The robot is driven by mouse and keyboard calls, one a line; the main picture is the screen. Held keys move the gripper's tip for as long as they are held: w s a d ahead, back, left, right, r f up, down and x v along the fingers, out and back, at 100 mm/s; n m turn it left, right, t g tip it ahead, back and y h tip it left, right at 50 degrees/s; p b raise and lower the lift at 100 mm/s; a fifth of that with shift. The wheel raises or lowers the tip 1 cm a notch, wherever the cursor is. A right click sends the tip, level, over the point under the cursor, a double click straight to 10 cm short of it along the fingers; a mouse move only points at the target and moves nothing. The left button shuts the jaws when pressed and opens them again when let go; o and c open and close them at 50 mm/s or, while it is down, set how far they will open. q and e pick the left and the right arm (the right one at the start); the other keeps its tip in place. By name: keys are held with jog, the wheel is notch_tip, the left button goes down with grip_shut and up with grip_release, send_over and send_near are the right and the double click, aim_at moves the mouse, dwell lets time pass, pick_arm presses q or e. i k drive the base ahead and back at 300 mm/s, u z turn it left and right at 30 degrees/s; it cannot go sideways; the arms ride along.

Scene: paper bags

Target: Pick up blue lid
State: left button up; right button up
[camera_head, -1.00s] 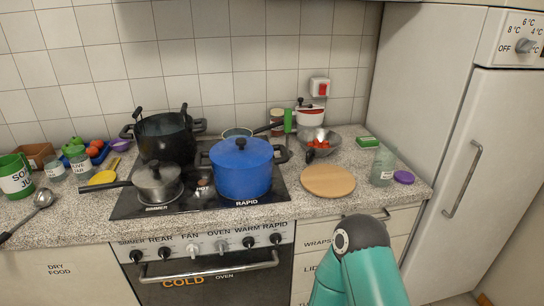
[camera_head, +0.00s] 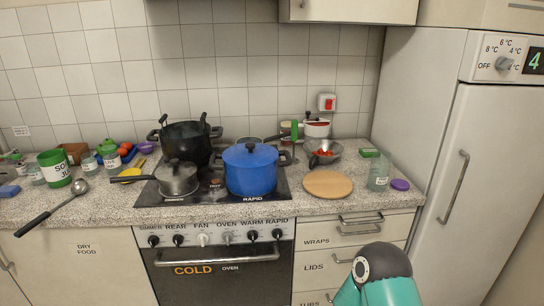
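The blue lid (camera_head: 249,151) sits on the blue pot (camera_head: 252,179), which stands at the front right of the hob. The lid has a dark knob on top. One of my arms shows at the bottom right, below the counter, as a teal and dark link. No gripper fingers show in the head view, so neither gripper can be seen.
A black pot (camera_head: 187,141) and a small grey lidded pan (camera_head: 177,179) stand left of the blue pot. A round wooden board (camera_head: 327,184), a glass jar (camera_head: 379,172) and a purple lid (camera_head: 400,185) lie to the right. A ladle (camera_head: 52,208) overhangs the counter's front edge at left.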

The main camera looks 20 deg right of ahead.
aim_at(248, 155)
jog(key=u, duration=0.15)
jog(key=i, duration=0.95)
jog(key=z, duration=0.2)
jog(key=k, duration=0.85)
jog(key=u, duration=0.2)
jog(key=i, duration=0.8)
jog(key=z, duration=0.05)
